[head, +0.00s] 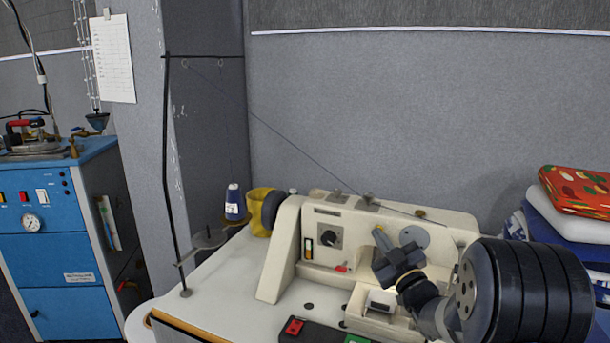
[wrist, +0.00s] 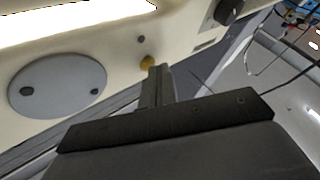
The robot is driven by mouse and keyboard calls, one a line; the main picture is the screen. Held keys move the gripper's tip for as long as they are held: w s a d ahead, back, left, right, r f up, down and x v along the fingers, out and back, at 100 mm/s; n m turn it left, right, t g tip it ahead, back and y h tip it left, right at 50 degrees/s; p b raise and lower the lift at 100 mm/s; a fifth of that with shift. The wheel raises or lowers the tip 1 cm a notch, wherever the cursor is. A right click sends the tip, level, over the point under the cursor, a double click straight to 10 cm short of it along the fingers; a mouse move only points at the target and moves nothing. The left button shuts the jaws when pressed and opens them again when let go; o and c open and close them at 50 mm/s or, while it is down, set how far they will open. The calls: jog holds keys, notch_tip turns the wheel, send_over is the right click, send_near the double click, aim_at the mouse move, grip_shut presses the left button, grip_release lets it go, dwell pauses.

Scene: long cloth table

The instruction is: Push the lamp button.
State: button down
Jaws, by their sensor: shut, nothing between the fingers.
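A cream sewing machine (head: 345,225) stands on the table in the head view. In the wrist view a small round yellow-orange button (wrist: 147,62) sits on its cream housing, apparently the lamp button. My gripper (wrist: 159,70) is shut and empty, its narrow tip just right of and below the button in the picture. I cannot tell whether they touch. In the head view my gripper (head: 381,237) is in front of the machine's face, and I cannot make out the button there.
A round grey plate (wrist: 58,84) lies left of the button, and a black dial (wrist: 229,11) is at upper right. On the table (head: 215,275) are a thread stand (head: 171,180) and a red-and-green switch box (head: 325,334). Folded cloths (head: 570,225) are stacked at right.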

jog(key=shift+s+a+b, duration=0.15)
jog(key=shift+s+b, duration=0.3)
jog(key=shift+s+a+b, duration=0.4)
jog(key=shift+s+b, duration=0.15)
jog(key=shift+s, duration=0.35)
jog(key=shift+s+a+b, duration=0.35)
jog(key=shift+s+b, duration=0.15)
jog(key=shift+s, duration=0.45)
jog(key=shift+s+a+b, duration=0.4)
jog(key=shift+s+b, duration=0.15)
jog(key=shift+s, duration=0.35)
dwell(0.4)
